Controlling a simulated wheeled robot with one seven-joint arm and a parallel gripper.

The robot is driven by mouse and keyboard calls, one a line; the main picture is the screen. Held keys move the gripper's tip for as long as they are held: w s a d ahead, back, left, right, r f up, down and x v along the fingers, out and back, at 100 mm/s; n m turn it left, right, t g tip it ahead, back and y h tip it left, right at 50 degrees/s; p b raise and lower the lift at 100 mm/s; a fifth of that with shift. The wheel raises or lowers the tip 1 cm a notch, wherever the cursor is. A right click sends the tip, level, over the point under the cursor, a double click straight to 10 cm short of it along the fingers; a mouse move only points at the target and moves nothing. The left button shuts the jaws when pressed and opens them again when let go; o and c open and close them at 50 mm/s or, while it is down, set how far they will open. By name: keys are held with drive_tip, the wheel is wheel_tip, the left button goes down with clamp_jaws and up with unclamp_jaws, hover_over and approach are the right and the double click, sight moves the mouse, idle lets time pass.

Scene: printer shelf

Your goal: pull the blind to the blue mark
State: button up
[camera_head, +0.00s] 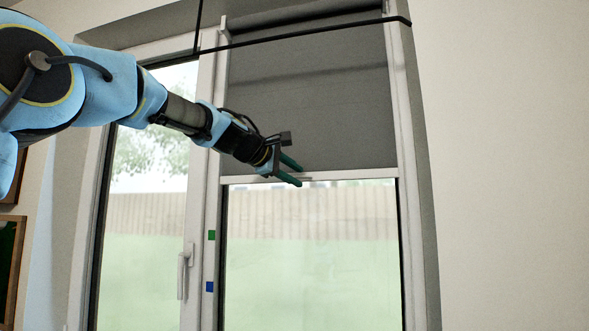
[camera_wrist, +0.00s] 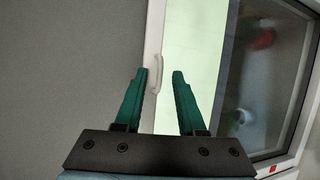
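The dark grey blind (camera_head: 310,105) covers the upper part of the right window. Its pale bottom bar (camera_head: 350,175) lies well above the blue mark (camera_head: 209,286) on the white frame. A green mark (camera_head: 211,236) sits between those heights. My gripper (camera_head: 294,174) is at the bottom bar, its green fingers apart. In the wrist view the open, empty gripper (camera_wrist: 159,74) faces the bar, with blind fabric (camera_wrist: 70,80) at left. A small pale handle (camera_wrist: 156,64) on the bar shows between and just beyond the fingertips; I cannot tell whether they touch it.
A white window handle (camera_head: 183,272) stands on the frame left of the marks. Thin black bars (camera_head: 310,34) cross the top of the head view. A small red patch (camera_wrist: 278,170) shows on the frame in the wrist view. Bare wall (camera_head: 500,150) is at right.

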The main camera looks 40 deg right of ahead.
clamp_jaws()
idle(0.4)
idle(1.1)
